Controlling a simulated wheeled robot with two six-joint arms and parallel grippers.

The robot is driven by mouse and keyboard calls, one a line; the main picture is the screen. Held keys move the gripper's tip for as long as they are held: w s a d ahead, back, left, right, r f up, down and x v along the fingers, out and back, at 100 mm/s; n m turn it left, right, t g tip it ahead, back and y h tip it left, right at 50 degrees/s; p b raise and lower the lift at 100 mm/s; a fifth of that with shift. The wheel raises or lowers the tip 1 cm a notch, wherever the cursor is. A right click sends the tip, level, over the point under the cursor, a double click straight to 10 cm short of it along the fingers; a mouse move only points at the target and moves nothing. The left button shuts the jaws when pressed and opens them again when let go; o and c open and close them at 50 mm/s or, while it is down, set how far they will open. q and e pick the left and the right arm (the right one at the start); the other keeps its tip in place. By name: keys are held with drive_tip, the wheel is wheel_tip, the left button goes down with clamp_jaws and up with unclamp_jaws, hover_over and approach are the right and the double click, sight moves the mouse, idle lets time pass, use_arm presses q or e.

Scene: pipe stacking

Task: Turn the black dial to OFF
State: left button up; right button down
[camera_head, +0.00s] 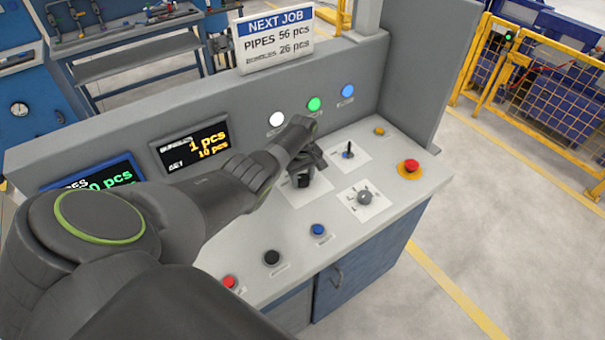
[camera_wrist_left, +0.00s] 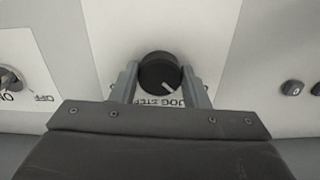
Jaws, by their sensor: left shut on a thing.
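My right gripper is not in view.
Near the dial are a small lever (camera_head: 348,152), a grey selector knob (camera_head: 365,198) and a red emergency button (camera_head: 410,167). Blue (camera_head: 318,230), black (camera_head: 272,258) and red (camera_head: 229,282) buttons line the front. The upright back panel carries displays and lamps.

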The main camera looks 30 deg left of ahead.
sight(303, 178)
use_arm(q)
drive_tip(key=shift+w+r+n+p, duration=0.15)
drive_tip(key=shift+n+p, duration=0.15)
drive_tip(key=shift+n, duration=0.9)
drive_tip(key=o, duration=1)
drive_tip(key=shift+r, duration=0.6)
wheel_tip(303, 178, up, 16)
drive_tip(key=shift+r+b, duration=0.1)
drive_tip(key=shift+b, duration=0.45)
